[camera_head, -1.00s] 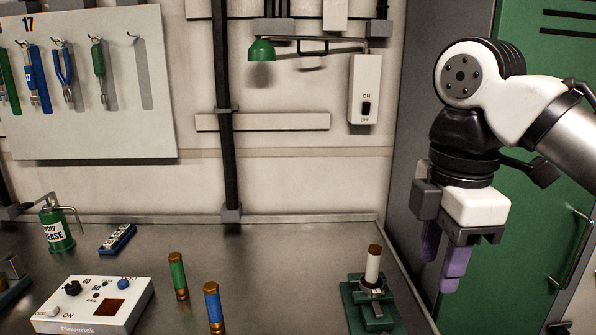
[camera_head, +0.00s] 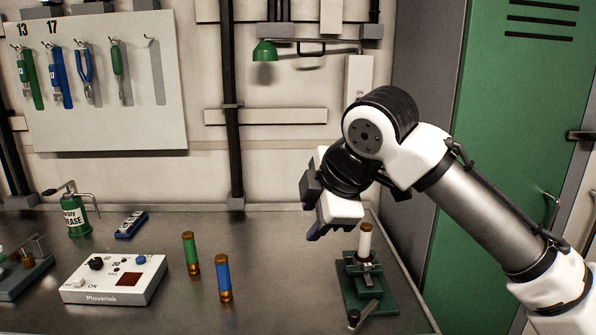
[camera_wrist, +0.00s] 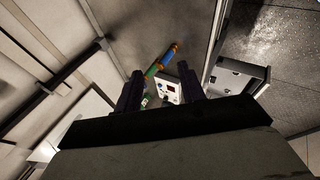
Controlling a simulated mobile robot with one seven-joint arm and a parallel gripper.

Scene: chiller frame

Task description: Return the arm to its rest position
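My arm reaches in from the lower right in the head view. My gripper (camera_head: 318,232) is tilted, its purple fingers pointing down and left above the back of the bench, and the fingers are partly hidden behind its white body. In the wrist view the two dark fingers of my gripper (camera_wrist: 160,88) stand apart with nothing held between them. The gripper is up and left of a green fixture (camera_head: 365,290) holding an upright white cylinder with brown ends (camera_head: 366,242), and apart from both.
On the metal bench (camera_head: 280,270) stand green (camera_head: 190,254) and blue (camera_head: 223,278) cylinders, a white control box (camera_head: 115,278), a small blue device (camera_head: 131,224) and a grease can (camera_head: 75,215). A tool board (camera_head: 105,125) hangs behind. A green locker (camera_head: 520,130) stands right.

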